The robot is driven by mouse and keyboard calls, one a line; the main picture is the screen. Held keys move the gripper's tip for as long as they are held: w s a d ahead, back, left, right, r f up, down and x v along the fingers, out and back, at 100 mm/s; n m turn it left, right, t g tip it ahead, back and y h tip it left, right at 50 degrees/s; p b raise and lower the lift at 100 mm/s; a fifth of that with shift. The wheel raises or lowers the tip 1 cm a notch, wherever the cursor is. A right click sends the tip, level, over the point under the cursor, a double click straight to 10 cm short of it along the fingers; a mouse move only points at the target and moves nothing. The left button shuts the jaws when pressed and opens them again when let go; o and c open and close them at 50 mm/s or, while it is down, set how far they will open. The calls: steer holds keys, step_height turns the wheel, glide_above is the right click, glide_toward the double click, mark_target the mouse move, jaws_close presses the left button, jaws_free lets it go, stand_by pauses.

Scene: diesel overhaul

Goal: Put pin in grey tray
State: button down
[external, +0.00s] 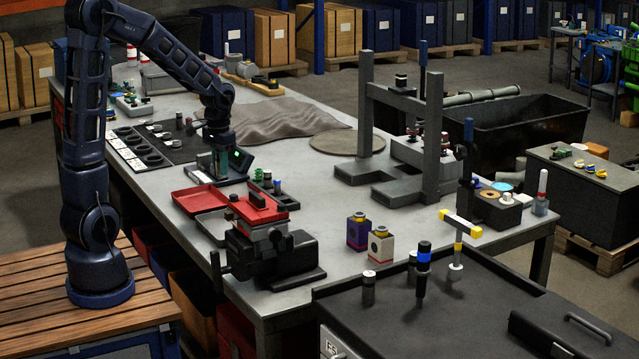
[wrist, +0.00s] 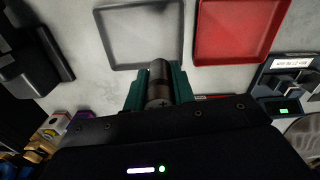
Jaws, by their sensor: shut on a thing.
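My gripper (wrist: 158,88) is shut on a dark metal pin (wrist: 159,80), a short cylinder between its teal fingers in the wrist view. In the external view my gripper (external: 221,163) is above the bench, behind the trays; the pin cannot be made out there. The grey tray (wrist: 118,50) looks empty in the wrist view, and the pin's end overlaps its near edge in the picture. In the external view the grey tray (external: 208,226) lies in front of the red tray, partly hidden by the vise.
The red tray (wrist: 237,30), empty, lies beside the grey tray; it also shows in the external view (external: 198,199). A red-jawed vise (external: 262,235) stands close to the grey tray. A device with a lit display (external: 238,158) is beside my gripper. A press frame (external: 440,150) stands farther right.

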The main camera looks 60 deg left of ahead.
mark_target(224, 225)
step_height(224, 225, down, 15)
steer(key=shift+f, duration=0.2)
stand_by(0.5)
steer(key=shift+f, duration=0.15)
steer(key=c, duration=1.2)
jaws_free()
steer(key=shift+o, duration=0.2)
